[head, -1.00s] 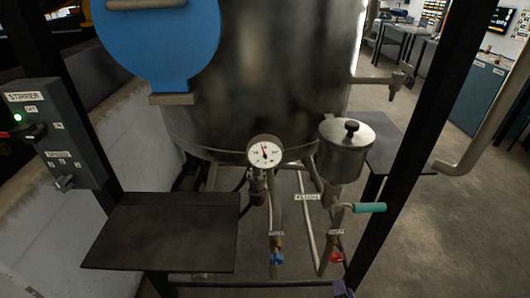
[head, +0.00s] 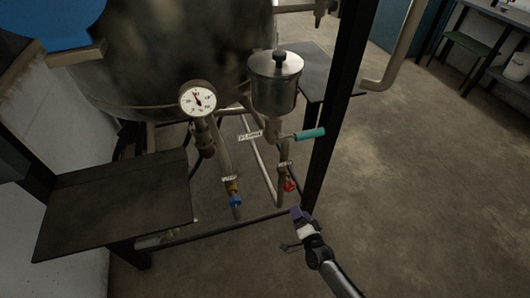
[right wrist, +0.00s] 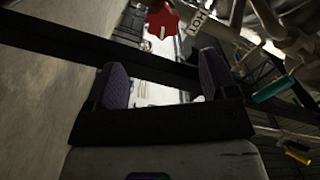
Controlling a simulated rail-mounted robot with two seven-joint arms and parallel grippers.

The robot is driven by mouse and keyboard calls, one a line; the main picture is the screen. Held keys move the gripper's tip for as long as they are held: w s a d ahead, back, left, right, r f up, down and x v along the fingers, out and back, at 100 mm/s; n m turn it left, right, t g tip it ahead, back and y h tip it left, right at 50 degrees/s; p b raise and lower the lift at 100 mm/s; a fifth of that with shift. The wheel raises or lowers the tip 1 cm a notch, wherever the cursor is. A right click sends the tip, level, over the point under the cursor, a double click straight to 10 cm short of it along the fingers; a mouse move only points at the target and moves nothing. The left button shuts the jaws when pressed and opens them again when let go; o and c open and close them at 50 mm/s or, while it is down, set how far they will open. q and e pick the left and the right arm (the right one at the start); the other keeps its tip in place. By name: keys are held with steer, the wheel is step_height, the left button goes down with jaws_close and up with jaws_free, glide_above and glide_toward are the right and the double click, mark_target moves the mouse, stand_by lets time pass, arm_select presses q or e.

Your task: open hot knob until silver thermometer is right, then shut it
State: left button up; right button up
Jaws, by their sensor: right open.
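The red hot knob (head: 289,185) sits on a pipe low under the tank, with a white tag above it. My left gripper is out of view.
A blue knob (head: 236,201) is left of the red one. A teal-handled lever (head: 310,134) sits above, under a lidded metal pot (head: 276,82). A black frame post (head: 340,110) stands right of the knob. A dark shelf (head: 115,205) is at left. Floor at right is clear.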

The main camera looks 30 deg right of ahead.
mark_target(291, 188)
steer(key=w+d+n+b, duration=0.1)
steer(key=w+n, duration=0.2)
steer(key=n, duration=0.1)
steer(key=w+n+b, duration=0.2)
steer(key=w+n, duration=0.1)
steer(key=n, duration=0.1)
steer(key=w+d+r+n+b, duration=0.1)
steer(key=w+n+b, duration=0.1)
steer(key=w+n, duration=0.2)
steer(key=shift+d, duration=0.3)
steer(key=shift+w+d+b, duration=0.2)
steer(key=shift+w+b, duration=0.25)
steer(key=shift+w, duration=0.25)
